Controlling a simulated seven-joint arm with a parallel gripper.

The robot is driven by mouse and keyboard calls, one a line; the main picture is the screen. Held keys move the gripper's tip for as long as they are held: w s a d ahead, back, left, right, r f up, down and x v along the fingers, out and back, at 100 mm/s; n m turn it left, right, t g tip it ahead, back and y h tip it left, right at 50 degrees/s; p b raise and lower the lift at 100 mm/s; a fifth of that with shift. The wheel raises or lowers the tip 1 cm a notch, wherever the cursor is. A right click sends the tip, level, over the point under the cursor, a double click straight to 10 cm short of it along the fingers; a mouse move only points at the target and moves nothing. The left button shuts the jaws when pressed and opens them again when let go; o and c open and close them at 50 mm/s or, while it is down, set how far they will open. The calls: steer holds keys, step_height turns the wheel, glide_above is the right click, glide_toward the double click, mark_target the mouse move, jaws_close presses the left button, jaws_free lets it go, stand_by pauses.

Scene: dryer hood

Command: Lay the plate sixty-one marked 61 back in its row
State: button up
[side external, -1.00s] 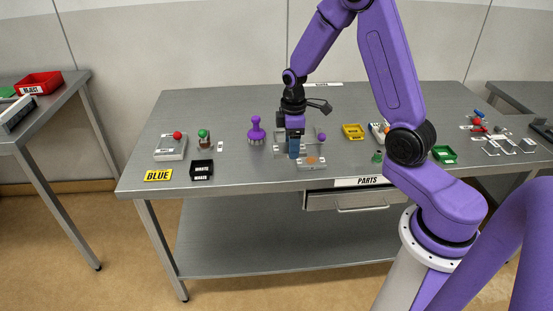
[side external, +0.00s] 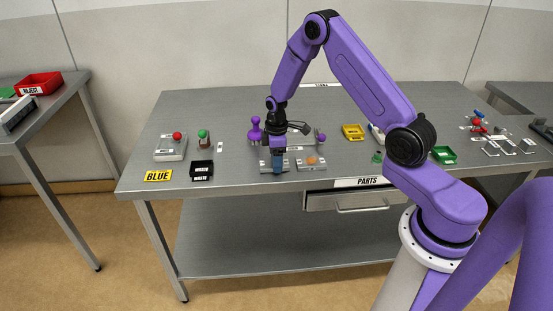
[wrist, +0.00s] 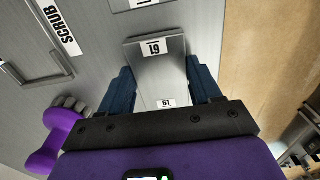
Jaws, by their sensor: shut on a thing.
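The metal plate marked 61 (wrist: 158,70) lies between my gripper's blue fingers in the wrist view. One 61 label is at its far end and another close to the gripper. My gripper (side external: 278,168) is shut on it, low over the front part of the table, left of a grey block with an orange disc (side external: 312,163). In the side view the plate (side external: 266,166) is partly hidden by the fingers. I cannot tell whether it touches the table. Another labelled grey piece (wrist: 135,4) shows at the top edge of the wrist view.
A purple brush (side external: 255,130) stands behind my gripper; the SCRUB label (wrist: 58,27) shows in the wrist view. A black WASTE bin (side external: 202,171) and BLUE label (side external: 158,175) are to the left. The table's front edge and PARTS drawer (side external: 348,199) are close.

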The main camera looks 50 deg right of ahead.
steer(key=shift+f, duration=0.25)
steer(key=o, duration=1.2)
steer(key=shift+r, duration=0.1)
step_height(320, 180, up, 12)
steer(key=s+a+r+n, duration=0.1)
steer(key=s+a+r, duration=0.4)
steer(key=a, duration=0.4)
steer(key=s+a+r+n, duration=0.15)
steer(key=s+a, duration=0.25)
steer(key=s, duration=0.5)
steer(key=s+a+r, duration=0.3)
steer(key=s+a, duration=0.1)
steer(key=s, duration=0.5)
steer(key=shift+n, duration=0.55)
steer(key=s, duration=0.3)
steer(key=s+d, duration=0.1)
steer(key=s, duration=0.3)
steer(key=s+d, duration=0.1)
steer(key=s, duration=0.3)
steer(key=shift+r, duration=0.15)
